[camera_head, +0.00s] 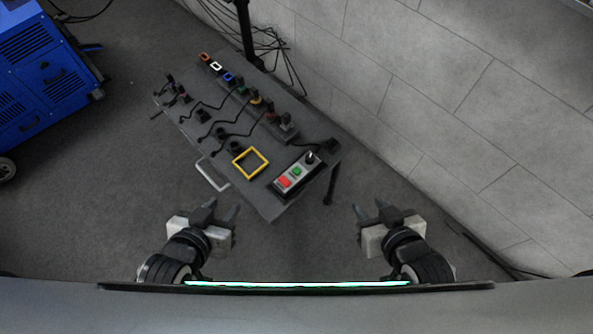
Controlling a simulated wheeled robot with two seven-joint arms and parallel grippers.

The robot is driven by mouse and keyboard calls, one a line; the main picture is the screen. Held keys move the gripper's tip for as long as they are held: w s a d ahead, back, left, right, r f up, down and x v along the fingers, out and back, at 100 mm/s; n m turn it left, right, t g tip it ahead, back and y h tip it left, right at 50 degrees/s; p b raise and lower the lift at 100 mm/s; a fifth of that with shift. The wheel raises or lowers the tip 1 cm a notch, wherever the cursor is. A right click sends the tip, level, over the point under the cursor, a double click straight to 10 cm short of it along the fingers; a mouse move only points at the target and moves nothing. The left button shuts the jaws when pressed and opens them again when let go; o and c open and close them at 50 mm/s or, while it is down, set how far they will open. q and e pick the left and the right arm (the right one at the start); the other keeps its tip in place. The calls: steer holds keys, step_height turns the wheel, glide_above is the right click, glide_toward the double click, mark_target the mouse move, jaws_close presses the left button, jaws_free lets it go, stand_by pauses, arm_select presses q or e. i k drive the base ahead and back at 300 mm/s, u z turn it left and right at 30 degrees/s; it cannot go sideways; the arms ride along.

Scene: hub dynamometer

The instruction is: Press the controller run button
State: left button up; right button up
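Any labels are too small to read, so I cannot tell which button is run by text. My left gripper (222,212) is open and empty, in front of the table's near edge. My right gripper (368,209) is open and empty, to the right of and nearer than the controller. Neither touches anything.
A yellow square frame (250,162) lies left of the controller. Several coloured connectors with black cables (228,78) line the table. A pale handle (212,176) sticks out from its left edge. A blue machine (42,70) stands far left. A tiled wall (440,90) is at right.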

mark_target(296, 170)
steer(key=u, duration=1.75)
steer(key=k, duration=0.7)
steer(key=z, duration=1.25)
steer(key=i, duration=0.5)
steer(key=k, duration=0.5)
steer(key=u, duration=1.6)
steer(key=i, duration=1.1)
steer(key=z, duration=2.65)
